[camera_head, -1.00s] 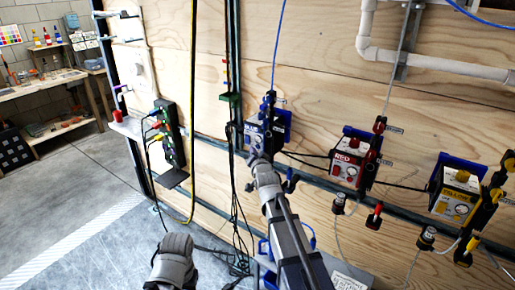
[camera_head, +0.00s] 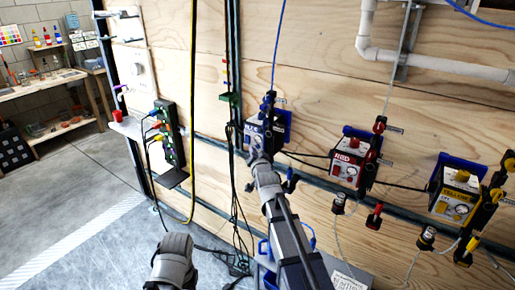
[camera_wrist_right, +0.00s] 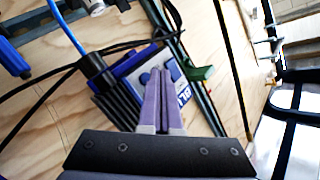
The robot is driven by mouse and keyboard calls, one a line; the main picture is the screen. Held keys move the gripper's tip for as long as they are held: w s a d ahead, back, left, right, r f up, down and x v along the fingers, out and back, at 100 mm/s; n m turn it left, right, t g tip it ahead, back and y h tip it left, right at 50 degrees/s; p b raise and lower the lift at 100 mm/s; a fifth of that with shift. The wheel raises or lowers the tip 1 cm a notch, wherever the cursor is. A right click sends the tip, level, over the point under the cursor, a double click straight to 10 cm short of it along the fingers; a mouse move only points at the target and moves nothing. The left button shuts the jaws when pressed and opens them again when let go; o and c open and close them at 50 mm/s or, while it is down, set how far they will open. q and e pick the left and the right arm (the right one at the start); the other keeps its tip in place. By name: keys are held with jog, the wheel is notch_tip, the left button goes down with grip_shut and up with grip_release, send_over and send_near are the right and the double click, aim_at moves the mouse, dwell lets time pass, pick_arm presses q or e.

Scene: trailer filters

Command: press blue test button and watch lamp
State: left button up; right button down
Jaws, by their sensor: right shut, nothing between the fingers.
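The blue-marked box (camera_head: 262,128) is mounted on the plywood wall, left of the red and yellow ones. My right gripper (camera_head: 256,154) is at its front. In the right wrist view the gripper (camera_wrist_right: 160,74) is shut and empty, with its fingertips over the face of the blue box (camera_wrist_right: 184,94). I cannot tell whether the tips touch it. The fingers hide part of the face, and round spots show beside the tips. I cannot make out the test button or a lit lamp for certain. My left gripper is not in view; only a grey part of my left arm shows.
A red box (camera_head: 347,172) and a yellow box (camera_head: 457,194) hang to the right along a dark rail. Black cables and a blue line run close around the blue box. A black panel with green lights (camera_head: 169,134) is at the left. The floor at the left is clear.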

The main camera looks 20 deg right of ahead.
jog(key=shift+w+d, duration=0.1)
dwell(0.3)
jog(key=shift+w+d, duration=0.15)
jog(key=shift+d, duration=0.1)
jog(key=shift+w+d, duration=0.25)
jog(key=shift+d, duration=0.05)
dwell(0.7)
jog(key=shift+s+a, duration=0.5)
jog(key=shift+a, duration=0.15)
dwell(0.4)
jog(key=s+a, duration=0.1)
jog(key=a, duration=0.1)
jog(key=s+a, duration=0.2)
dwell(0.3)
dwell(0.6)
